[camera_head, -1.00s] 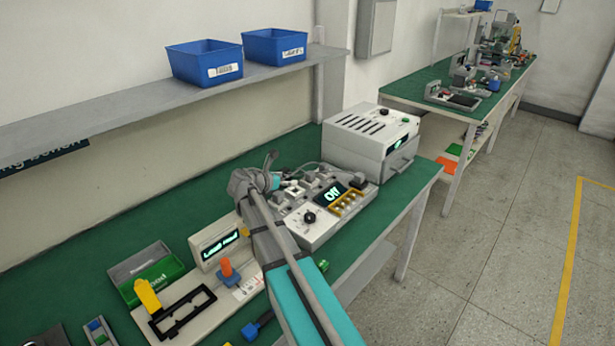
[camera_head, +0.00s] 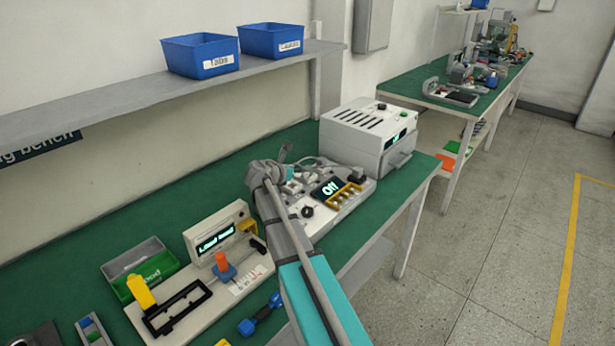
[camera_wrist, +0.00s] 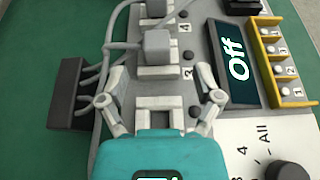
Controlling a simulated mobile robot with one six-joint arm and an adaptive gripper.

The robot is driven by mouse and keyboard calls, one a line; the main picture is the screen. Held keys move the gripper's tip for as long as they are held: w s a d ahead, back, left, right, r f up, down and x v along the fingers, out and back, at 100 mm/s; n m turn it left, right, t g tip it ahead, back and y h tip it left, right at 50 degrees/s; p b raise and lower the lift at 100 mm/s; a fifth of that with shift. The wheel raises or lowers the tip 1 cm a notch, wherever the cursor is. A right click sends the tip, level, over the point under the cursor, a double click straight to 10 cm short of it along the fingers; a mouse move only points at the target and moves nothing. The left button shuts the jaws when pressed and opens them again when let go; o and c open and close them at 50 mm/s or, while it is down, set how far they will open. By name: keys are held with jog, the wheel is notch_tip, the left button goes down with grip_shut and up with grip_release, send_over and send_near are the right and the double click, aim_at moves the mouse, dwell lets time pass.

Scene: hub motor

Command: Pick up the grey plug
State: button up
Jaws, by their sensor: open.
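In the wrist view a grey plug (camera_wrist: 157,46) with a cable sits in a white socket beside number 3 on the test unit. A second grey plug (camera_wrist: 155,8) sits in the socket above it, beside number 4. My gripper (camera_wrist: 158,98) is open, its two fingers spread over an empty white socket (camera_wrist: 165,118) just below the nearer plug, with nothing between them. In the head view my gripper (camera_head: 284,158) is over the left part of the test unit (camera_head: 322,208); my arm hides part of that unit.
A dark block (camera_wrist: 68,92) with cables lies left of the unit. The display (camera_wrist: 236,62) reads "Off", beside a yellow-framed row of numbered switches (camera_wrist: 285,65). A white box (camera_head: 360,130) stands behind the unit. A fixture (camera_head: 215,265) with orange and yellow parts is at left.

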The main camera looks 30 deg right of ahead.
aim_at(305, 169)
jog(key=shift+w+d+f, duration=0.15)
jog(key=shift+d+f, duration=0.05)
jog(key=shift+d, duration=0.3)
jog(key=shift+w+b+x, duration=0.1)
jog(key=shift+b+x, duration=0.35)
jog(key=shift+x, duration=0.85)
jog(key=shift+w+b+x, duration=0.15)
jog(key=shift+b+x, duration=0.3)
jog(key=shift+x, duration=0.85)
jog(key=shift+r, duration=0.2)
grip_shut()
